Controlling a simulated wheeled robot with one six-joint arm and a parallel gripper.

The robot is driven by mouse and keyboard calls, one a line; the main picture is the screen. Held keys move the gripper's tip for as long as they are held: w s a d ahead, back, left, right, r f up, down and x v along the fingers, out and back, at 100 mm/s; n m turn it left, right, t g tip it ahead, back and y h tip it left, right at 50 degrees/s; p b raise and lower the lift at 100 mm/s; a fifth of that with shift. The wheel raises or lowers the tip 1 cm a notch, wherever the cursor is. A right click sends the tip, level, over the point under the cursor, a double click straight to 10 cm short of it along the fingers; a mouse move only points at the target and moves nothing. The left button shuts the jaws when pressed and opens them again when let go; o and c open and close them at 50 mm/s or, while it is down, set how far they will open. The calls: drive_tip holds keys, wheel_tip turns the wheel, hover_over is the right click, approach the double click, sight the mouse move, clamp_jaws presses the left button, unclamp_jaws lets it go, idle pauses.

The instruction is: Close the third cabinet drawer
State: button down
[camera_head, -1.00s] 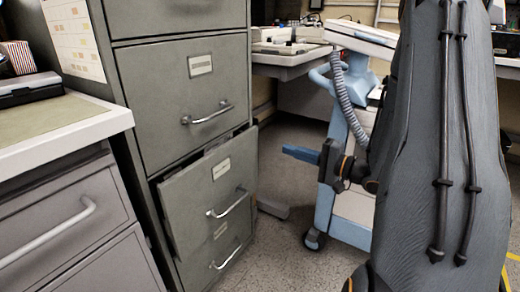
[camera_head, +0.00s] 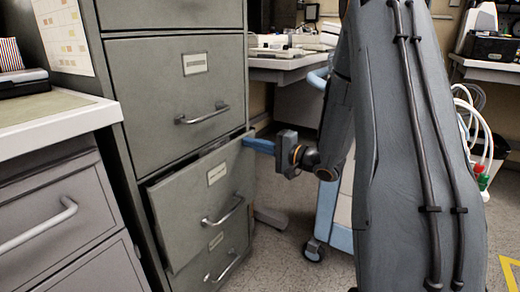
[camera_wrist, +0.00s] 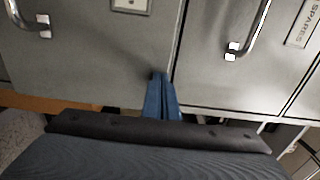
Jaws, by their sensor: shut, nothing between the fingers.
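The third drawer (camera_head: 185,212) of the grey-green filing cabinet stands partly pulled out, with a gap along its top edge. It has a label and a metal handle (camera_head: 222,212). My gripper (camera_head: 248,142), with blue fingers, is shut and empty at the drawer's upper right corner. In the wrist view the closed fingertips (camera_wrist: 160,78) lie over the third drawer's front (camera_wrist: 95,60), close to the seam with the drawer above. I cannot tell whether they touch it. The drawer's inside is mostly hidden.
The second drawer (camera_head: 150,95) above is shut. A bottom drawer (camera_head: 215,268) sits below. A grey cabinet with a pale worktop (camera_head: 50,135) stands at the left. A blue-and-white cart (camera_head: 318,225) stands behind my arm. Some floor (camera_head: 285,262) is clear right of the cabinet.

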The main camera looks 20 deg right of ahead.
sight(240, 139)
idle(0.3)
drive_tip(key=shift+p+x, duration=1.15)
drive_tip(key=shift+x, duration=1.25)
drive_tip(key=shift+r, duration=0.15)
drive_tip(key=shift+w+a, duration=0.1)
